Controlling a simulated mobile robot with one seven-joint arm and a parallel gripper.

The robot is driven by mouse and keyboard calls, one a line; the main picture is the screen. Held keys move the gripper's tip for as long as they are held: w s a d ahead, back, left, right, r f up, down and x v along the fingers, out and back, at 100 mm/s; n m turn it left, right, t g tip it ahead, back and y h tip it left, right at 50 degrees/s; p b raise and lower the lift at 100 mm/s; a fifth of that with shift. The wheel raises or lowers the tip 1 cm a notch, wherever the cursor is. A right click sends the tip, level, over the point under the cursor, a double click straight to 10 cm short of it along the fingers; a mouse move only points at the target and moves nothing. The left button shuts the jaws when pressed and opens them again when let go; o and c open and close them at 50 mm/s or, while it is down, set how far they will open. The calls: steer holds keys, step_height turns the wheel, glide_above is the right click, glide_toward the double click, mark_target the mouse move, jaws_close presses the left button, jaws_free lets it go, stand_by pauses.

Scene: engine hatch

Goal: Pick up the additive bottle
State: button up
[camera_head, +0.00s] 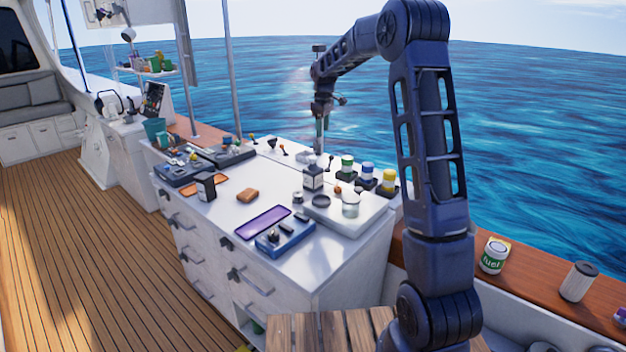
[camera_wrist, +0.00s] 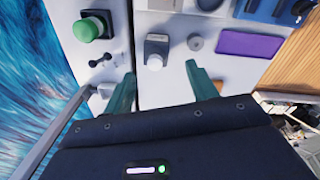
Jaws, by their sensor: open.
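A dark bottle with a white label and pale cap (camera_head: 313,177) stands upright on the white counter, near the light tray; I take it for the additive bottle, though its label is too small to read. In the wrist view it (camera_wrist: 157,48) shows from above, ahead of the gap between the fingertips. My gripper (camera_head: 319,148) points down above and just behind the bottle in the head view. In the wrist view its two green fingers (camera_wrist: 160,75) are apart with nothing between them. The bottle appears untouched.
Jars with green, blue and yellow lids stand right of the bottle; the green-lidded one (camera_wrist: 88,28) is close by. A thin pole rises behind the counter.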

steer(key=n, duration=0.2)
glide_above(314, 157)
step_height(314, 157, down, 5)
steer(key=shift+g, duration=0.3)
steer(key=shift+s+a+f, duration=0.1)
steer(key=shift+s+f, duration=0.05)
steer(key=shift+f, duration=2.65)
steer(key=shift+s+f, duration=0.1)
steer(key=shift+f, duration=2.65)
jaws_close()
